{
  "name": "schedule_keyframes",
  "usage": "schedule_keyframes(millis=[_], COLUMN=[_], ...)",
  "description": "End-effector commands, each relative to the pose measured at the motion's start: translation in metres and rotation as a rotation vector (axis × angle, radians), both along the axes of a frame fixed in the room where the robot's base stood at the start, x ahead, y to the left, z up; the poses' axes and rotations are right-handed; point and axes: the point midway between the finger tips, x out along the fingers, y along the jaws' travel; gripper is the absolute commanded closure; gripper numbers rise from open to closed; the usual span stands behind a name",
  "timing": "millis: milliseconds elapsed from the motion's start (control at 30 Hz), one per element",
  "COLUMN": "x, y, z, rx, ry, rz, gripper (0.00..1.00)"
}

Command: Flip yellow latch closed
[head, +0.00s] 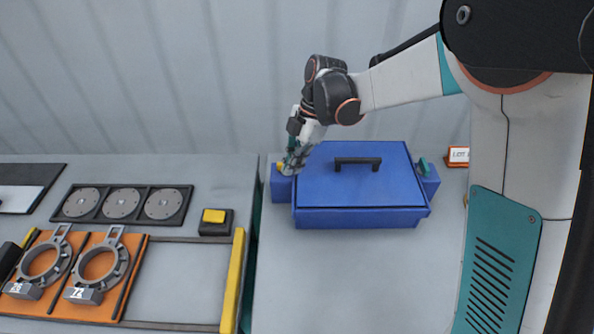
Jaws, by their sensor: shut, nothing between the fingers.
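A blue box (362,215) with a flat lid and a black handle (358,162) stands on the grey table. The lid lies down on the box. A small yellow part (279,167), which looks like the yellow latch, shows at the block on the box's left side, mostly hidden behind my gripper. My gripper (290,168) is shut and empty, pointing down at that left block. I cannot tell whether it touches the latch, or how the latch is turned. A green latch (423,165) stands at the block on the box's right side.
A yellow bar (233,280) and a black block with a yellow button (214,216) lie to the left. An orange plate with ring clamps (98,275) is further left. A small sign (458,155) stands at the right. Table in front of the box is clear.

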Motion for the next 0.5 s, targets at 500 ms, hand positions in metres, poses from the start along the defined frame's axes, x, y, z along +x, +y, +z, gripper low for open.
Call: schedule_keyframes(millis=[500], x=[0.021], y=[0.001], z=[0.058], rx=[0.000], ry=[0.000], rz=[0.001], gripper=[1.00])
